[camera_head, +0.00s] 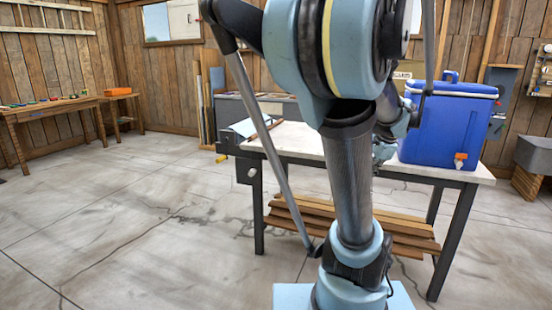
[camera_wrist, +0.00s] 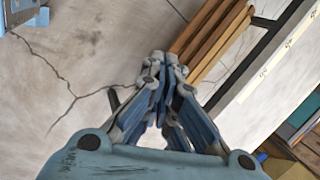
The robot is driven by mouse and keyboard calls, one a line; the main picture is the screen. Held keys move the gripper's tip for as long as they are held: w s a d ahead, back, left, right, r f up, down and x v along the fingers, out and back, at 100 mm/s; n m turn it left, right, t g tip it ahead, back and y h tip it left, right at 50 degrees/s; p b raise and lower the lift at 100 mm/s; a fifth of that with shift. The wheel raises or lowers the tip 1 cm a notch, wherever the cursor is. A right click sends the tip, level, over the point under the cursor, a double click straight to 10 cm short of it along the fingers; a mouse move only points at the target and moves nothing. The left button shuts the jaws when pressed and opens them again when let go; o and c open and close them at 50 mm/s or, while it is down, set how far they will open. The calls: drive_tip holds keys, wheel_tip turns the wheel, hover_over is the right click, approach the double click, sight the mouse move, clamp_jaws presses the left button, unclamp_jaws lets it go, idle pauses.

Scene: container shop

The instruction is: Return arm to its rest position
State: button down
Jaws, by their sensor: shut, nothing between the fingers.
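My arm fills the middle of the head view and hides part of the worktable behind it. My gripper (camera_wrist: 165,60) shows in the wrist view with its fingertips together, shut and empty. It points down past the table's edge, over the concrete floor and the wooden planks. In the head view the gripper's fingers cannot be made out clearly behind my arm.
A worktable (camera_head: 300,139) bears a blue cooler (camera_head: 447,128) on its right side. Wooden planks (camera_head: 408,236) lie on its lower shelf; they also show in the wrist view (camera_wrist: 212,38). A wooden bench (camera_head: 60,104) stands far left. Floor on the left is clear.

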drive_tip(key=s+a+f+n+g+h, duration=0.1)
drive_tip(key=s+a+f+n+g, duration=0.1)
drive_tip(key=s+a+f+n, duration=0.9)
drive_tip(key=s+a+n, duration=0.2)
drive_tip(key=s+n, duration=0.2)
drive_tip(key=n, duration=0.2)
drive_tip(key=shift+s+f, duration=0.15)
drive_tip(key=shift+f, duration=0.25)
drive_tip(key=shift+a, duration=0.15)
